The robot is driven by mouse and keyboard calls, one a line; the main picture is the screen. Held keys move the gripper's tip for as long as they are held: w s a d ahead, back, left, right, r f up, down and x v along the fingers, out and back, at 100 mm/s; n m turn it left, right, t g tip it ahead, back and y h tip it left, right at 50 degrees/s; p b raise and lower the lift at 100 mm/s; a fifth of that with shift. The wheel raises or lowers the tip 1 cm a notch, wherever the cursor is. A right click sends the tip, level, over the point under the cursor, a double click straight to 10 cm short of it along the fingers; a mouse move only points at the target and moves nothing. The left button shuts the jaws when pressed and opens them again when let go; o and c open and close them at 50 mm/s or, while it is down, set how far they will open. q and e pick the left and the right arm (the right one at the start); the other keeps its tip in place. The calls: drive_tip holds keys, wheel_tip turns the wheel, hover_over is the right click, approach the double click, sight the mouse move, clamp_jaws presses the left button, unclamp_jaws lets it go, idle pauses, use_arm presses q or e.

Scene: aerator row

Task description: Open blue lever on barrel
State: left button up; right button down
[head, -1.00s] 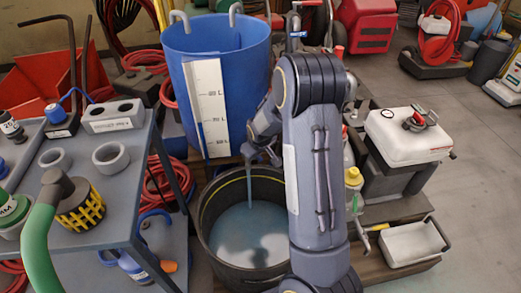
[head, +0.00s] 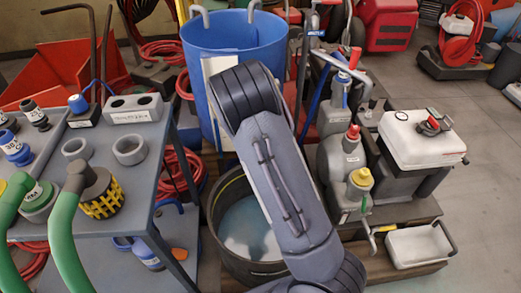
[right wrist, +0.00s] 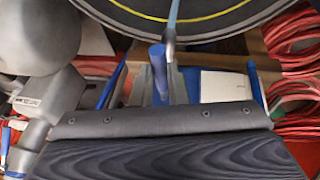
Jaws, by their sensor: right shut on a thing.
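The blue barrel (head: 268,45) stands behind the table, with a white level strip on its front. My right arm crosses in front of the barrel and hides its lower front and my right gripper in the head view. In the right wrist view my right gripper (right wrist: 160,88) is shut around a small blue lever (right wrist: 158,60), which stands upright in the picture. A thin pale-blue stream (right wrist: 173,18) runs beside the lever to the dark tub. The black tub (head: 228,245) below the barrel holds bluish liquid. My left gripper is not in view.
A grey table (head: 135,185) with fittings and green hoses (head: 65,245) stands at the left. Grey bottles (head: 340,160) and a white-lidded canister (head: 420,140) stand close on the right. Red hoses (right wrist: 295,55) lie nearby. Open floor is at the far right.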

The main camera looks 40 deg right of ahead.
drive_tip(key=c, duration=1.4)
unclamp_jaws()
drive_tip(key=p+v, duration=0.2)
drive_tip(key=v, duration=0.5)
drive_tip(key=shift+a+r+p, duration=0.2)
drive_tip(key=shift+r+p, duration=0.1)
drive_tip(key=shift+s, duration=0.1)
